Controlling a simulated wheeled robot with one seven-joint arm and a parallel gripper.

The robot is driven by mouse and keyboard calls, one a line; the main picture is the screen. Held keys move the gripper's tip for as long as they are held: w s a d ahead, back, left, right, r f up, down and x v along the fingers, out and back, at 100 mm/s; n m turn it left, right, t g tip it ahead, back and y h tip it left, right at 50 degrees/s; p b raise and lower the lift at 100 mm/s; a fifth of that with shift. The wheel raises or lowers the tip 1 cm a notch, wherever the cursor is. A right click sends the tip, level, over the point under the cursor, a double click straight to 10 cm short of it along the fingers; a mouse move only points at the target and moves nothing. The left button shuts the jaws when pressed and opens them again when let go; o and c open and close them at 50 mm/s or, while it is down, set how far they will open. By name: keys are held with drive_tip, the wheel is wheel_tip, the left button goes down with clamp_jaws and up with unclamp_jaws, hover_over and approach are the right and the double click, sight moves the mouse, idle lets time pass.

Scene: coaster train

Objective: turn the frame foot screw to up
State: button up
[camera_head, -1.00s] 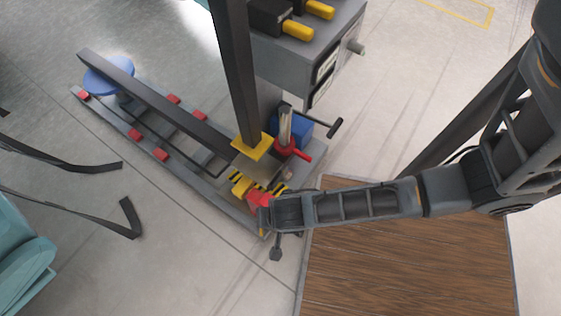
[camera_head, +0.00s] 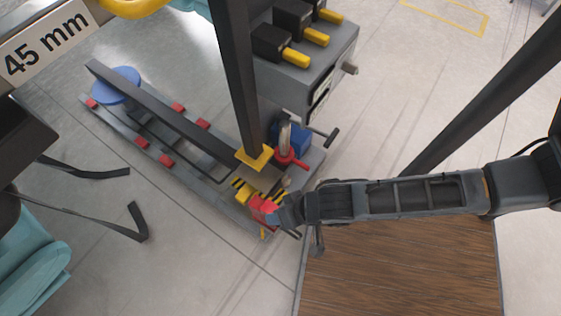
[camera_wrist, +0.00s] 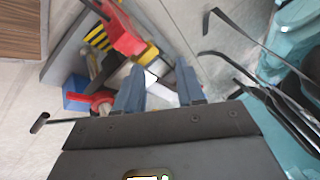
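My gripper (camera_head: 279,214) is at the near end of the rail frame (camera_head: 215,190), beside a red block (camera_head: 262,203). In the wrist view its two dark blue fingers (camera_wrist: 161,90) are apart, with a pale patch and floor showing between them. The red block (camera_wrist: 118,27) and a yellow piece (camera_wrist: 146,54) lie just beyond the fingers. I cannot tell for certain which part is the foot screw. A red handle (camera_head: 287,158) on a grey upright cylinder stands at the frame end; it also shows in the wrist view (camera_wrist: 98,101). Contact is unclear.
A dark post (camera_head: 238,80) rises from a yellow base beside the red handle. A black T-bar (camera_head: 328,138) sticks out near a blue block (camera_head: 297,135). A grey box (camera_head: 315,75) with yellow-handled levers stands behind. A wooden board (camera_head: 400,265) lies below my arm. Floor at left is partly clear.

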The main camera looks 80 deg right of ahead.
drive_tip(key=m+g+h+b, duration=0.4)
drive_tip(key=m+g+b, duration=0.1)
drive_tip(key=b, duration=1.2)
approach(262, 234)
drive_tip(key=b+x, duration=0.3)
drive_tip(key=x, duration=0.5)
drive_tip(key=shift+d+f+b, duration=0.1)
drive_tip(key=shift+f+b, duration=0.05)
drive_tip(key=shift+b, duration=0.2)
clamp_jaws()
